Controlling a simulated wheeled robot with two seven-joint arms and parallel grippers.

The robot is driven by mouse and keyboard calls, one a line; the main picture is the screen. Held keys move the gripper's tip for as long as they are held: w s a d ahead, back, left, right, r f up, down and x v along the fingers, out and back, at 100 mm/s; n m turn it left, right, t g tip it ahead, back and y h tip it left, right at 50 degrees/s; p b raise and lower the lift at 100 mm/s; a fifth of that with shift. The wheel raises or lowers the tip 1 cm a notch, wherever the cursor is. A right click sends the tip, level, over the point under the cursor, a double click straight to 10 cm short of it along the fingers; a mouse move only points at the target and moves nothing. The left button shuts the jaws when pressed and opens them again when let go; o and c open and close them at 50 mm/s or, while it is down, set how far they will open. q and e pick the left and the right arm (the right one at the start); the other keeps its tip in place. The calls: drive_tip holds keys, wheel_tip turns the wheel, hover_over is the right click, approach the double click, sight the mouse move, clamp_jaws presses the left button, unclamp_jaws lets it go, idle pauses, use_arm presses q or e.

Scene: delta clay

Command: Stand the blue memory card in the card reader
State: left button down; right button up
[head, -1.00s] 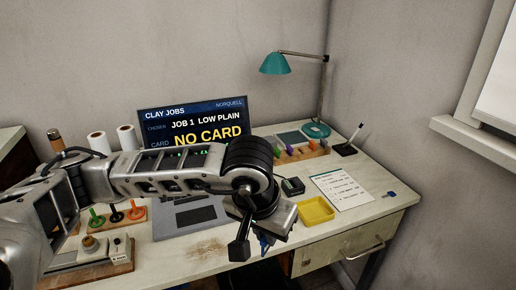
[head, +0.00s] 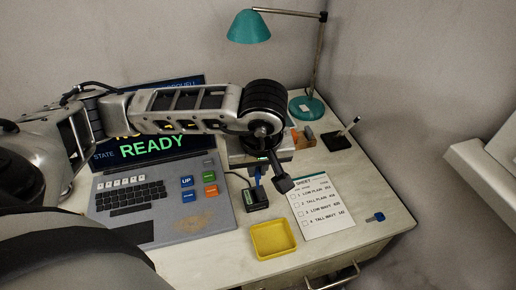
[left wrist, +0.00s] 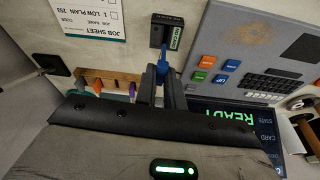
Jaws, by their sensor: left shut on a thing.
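My left gripper (head: 258,172) is shut on the blue memory card (head: 256,180), just above the small black card reader (head: 256,201). In the left wrist view the blue card (left wrist: 162,68) sticks out from between the closed fingers (left wrist: 164,88). Its far end is at the near edge of the card reader (left wrist: 168,32), which has a green label. I cannot tell whether the card is in the slot or just short of it. My right gripper is not in view.
A yellow tray (head: 274,240) and a job sheet (head: 325,205) lie beside the reader. The keyboard panel (head: 165,202) is at left. A small blue item (head: 375,217) lies at right. A teal lamp (head: 250,27) stands behind. The monitor (head: 150,148) shows READY.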

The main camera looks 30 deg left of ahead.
use_arm(q)
drive_tip(key=shift+s+a+r+n, duration=0.1)
drive_tip(key=shift+s+a+n, duration=0.05)
drive_tip(key=shift+n, duration=0.25)
drive_tip(key=shift+a+f, duration=0.1)
drive_tip(key=shift+f, duration=0.1)
drive_tip(key=shift+f+b, duration=0.7)
drive_tip(key=shift+f, duration=0.8)
drive_tip(key=shift+f+b, duration=0.45)
drive_tip(key=shift+b, duration=0.05)
drive_tip(key=shift+f+b, duration=0.3)
drive_tip(key=shift+b, duration=0.1)
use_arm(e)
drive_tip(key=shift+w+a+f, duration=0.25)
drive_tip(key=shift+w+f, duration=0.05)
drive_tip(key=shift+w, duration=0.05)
use_arm(q)
drive_tip(key=shift+b, duration=0.6)
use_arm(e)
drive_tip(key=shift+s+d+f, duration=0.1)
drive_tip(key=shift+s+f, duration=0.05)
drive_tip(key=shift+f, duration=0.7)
use_arm(q)
drive_tip(key=shift+f, duration=0.2)
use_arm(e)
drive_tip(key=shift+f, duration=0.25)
